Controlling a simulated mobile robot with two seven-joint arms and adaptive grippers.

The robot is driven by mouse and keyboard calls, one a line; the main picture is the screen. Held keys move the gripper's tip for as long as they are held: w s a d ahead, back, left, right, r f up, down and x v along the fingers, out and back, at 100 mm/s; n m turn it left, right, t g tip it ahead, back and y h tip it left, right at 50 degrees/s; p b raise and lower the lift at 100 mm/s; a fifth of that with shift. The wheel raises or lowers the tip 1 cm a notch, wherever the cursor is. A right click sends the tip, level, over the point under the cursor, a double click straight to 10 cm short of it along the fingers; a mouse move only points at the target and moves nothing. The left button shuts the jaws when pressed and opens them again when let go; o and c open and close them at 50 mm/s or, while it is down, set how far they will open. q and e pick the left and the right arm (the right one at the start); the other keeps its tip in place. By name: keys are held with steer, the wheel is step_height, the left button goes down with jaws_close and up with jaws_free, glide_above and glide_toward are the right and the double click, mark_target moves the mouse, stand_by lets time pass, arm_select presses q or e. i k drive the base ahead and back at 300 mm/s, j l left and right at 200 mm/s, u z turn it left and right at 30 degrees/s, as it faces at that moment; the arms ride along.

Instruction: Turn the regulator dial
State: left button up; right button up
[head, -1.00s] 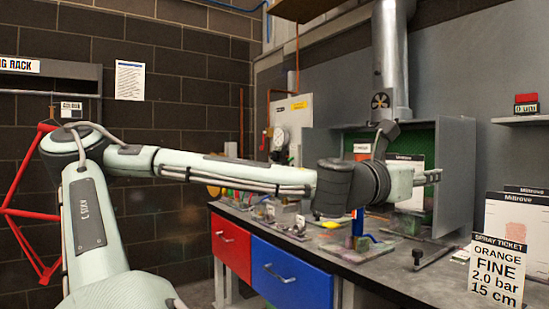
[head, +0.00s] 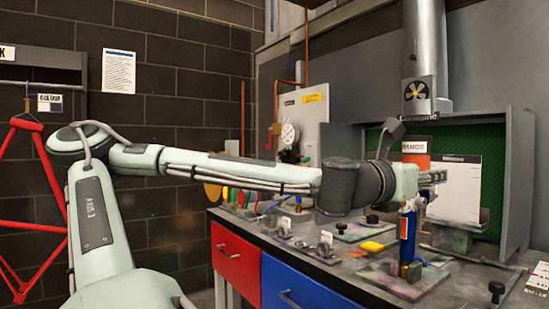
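A round white gauge (head: 289,134) sits on the pale regulator panel (head: 314,112) on the wall, with copper pipe beside it. Dark fittings below the gauge are small and partly behind my arm, so I cannot pick out the dial clearly. My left arm reaches across in front of the panel. Its gripper (head: 434,178) points right, before the green-backed spray booth (head: 518,180) and well right of the gauge. Its fingers are seen side-on, and their gap is not clear. My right gripper is not in view.
A blue-handled tool (head: 407,236) stands on the bench below the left gripper. An orange can (head: 416,158) and a white card (head: 455,190) are in the booth. Several small items clutter the bench above the red drawer (head: 235,257) and blue drawer (head: 300,287).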

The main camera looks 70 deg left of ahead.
mark_target(281, 156)
steer(key=j, duration=2.3)
steer(key=k+j, duration=0.15)
steer(key=j, duration=2.15)
